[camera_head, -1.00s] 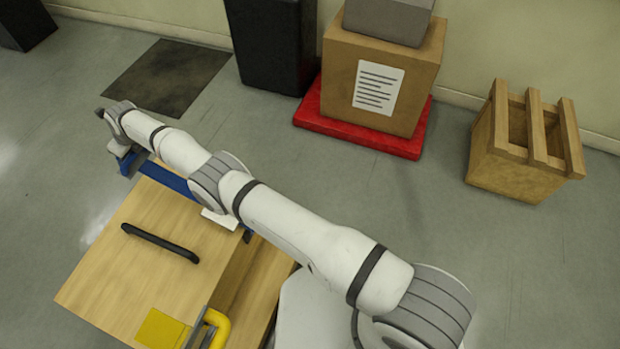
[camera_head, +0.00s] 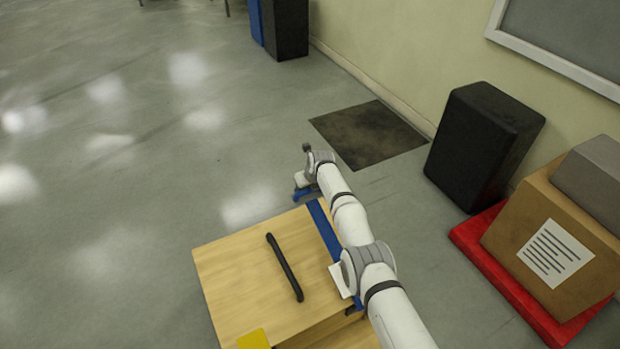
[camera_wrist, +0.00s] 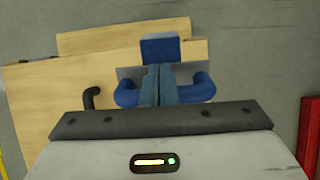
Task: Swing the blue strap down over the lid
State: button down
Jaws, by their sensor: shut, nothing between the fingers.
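The wooden lid (camera_head: 235,265) with its black bar handle (camera_head: 285,268) is at the lower middle of the head view. A long blue strip (camera_head: 324,229), seemingly the strap, runs along its right edge, partly hidden by my arm. My gripper (camera_wrist: 160,76) is shut at the far corner of the box. In the wrist view its fingers stand before the middle of a curved blue handle (camera_wrist: 203,88); I cannot tell whether they touch it. A blue square pad (camera_wrist: 160,48) lies just beyond the fingertips. In the head view, blue also shows beside my gripper (camera_head: 299,188).
A yellow piece (camera_head: 254,340) sits at the lid's near edge. To the right, a cardboard box (camera_head: 530,225) stands on a red base (camera_head: 480,245), next to a black bin (camera_head: 480,150). A dark mat (camera_head: 368,135) lies beyond my gripper. The floor on the left is clear.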

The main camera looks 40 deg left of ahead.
jog(key=shift+p+v, duration=2.8)
jog(key=shift+p, duration=3.95)
jog(key=shift+d, duration=0.1)
